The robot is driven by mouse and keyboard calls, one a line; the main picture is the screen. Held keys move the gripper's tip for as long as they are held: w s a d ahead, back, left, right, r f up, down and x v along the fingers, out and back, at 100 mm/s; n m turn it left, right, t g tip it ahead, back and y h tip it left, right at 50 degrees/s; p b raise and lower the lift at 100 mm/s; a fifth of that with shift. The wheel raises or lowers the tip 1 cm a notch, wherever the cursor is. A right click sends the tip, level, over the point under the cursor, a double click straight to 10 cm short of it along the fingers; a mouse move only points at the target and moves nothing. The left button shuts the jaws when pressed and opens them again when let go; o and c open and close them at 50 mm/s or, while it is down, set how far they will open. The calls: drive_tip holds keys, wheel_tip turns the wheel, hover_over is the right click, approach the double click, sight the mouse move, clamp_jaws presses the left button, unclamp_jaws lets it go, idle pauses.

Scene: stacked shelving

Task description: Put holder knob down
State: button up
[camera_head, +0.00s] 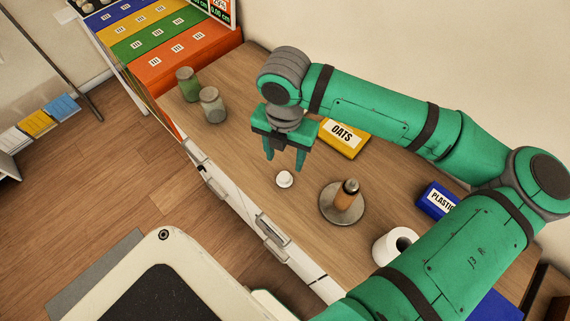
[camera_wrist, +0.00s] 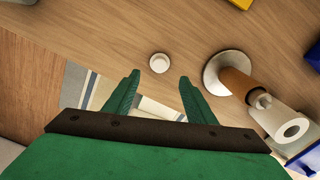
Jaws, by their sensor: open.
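A small round white knob (camera_head: 284,179) lies on the wooden counter top, and it also shows in the wrist view (camera_wrist: 159,62). A holder (camera_head: 342,204) with a round metal base and an upright brown post stands on the counter to the right of the knob; it shows at the right in the wrist view (camera_wrist: 235,82). My gripper (camera_head: 284,165) is open and empty above the counter, close to the knob. In the wrist view the knob lies beyond the two spread green fingertips (camera_wrist: 159,82), apart from them.
Two glass jars (camera_head: 212,104) stand at the counter's left end. A yellow OATS box (camera_head: 343,137) lies behind my gripper. A white paper roll (camera_head: 394,246) and a blue PLASTIC box (camera_head: 436,200) are at the right. Drawer handles (camera_head: 272,237) line the front edge.

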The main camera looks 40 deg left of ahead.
wheel_tip(320, 180, up, 3)
drive_tip(key=shift+r, duration=0.15)
drive_tip(key=shift+s, duration=0.1)
idle(0.6)
